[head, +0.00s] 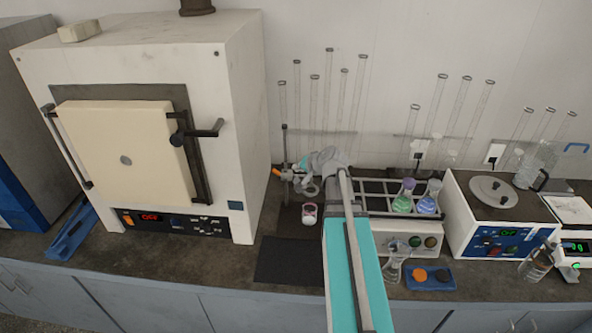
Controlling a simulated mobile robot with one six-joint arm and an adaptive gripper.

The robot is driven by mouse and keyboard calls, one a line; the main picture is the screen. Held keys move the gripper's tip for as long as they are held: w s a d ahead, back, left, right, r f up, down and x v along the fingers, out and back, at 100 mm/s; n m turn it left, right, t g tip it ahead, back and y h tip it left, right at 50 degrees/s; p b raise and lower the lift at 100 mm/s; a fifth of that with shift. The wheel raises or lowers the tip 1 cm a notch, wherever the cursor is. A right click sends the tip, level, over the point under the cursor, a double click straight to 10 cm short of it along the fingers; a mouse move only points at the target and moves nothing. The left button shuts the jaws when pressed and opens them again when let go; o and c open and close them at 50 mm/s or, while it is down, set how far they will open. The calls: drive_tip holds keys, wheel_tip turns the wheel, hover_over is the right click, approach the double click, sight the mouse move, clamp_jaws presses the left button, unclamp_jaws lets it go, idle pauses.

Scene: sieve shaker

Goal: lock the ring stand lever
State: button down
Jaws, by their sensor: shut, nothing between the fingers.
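The ring stand (285,142) stands on the bench right of the furnace, its thin dark rod upright. A small orange lever tip (276,172) sticks out at the left of its clamp. A grey ring (311,188) shows just right of the rod. My gripper (300,174) is shut and empty, right up by the clamp and right of the orange lever. From this view I cannot tell whether it touches the lever. My grey wrist and teal arm cover part of the stand and the bench behind.
A large cream furnace (245,120) stands close on the left. A small pink-and-white vessel (309,212) is below the ring. A tube rack (375,188) with flasks is on the right, beside a blue-and-white device (500,242). A dark mat (285,262) lies bare in front.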

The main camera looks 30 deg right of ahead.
sight(277, 171)
drive_tip(key=b+x, duration=0.7)
drive_tip(key=x, duration=0.5)
drive_tip(key=shift+w+f, duration=0.25)
drive_tip(key=shift+d, duration=0.15)
idle(0.3)
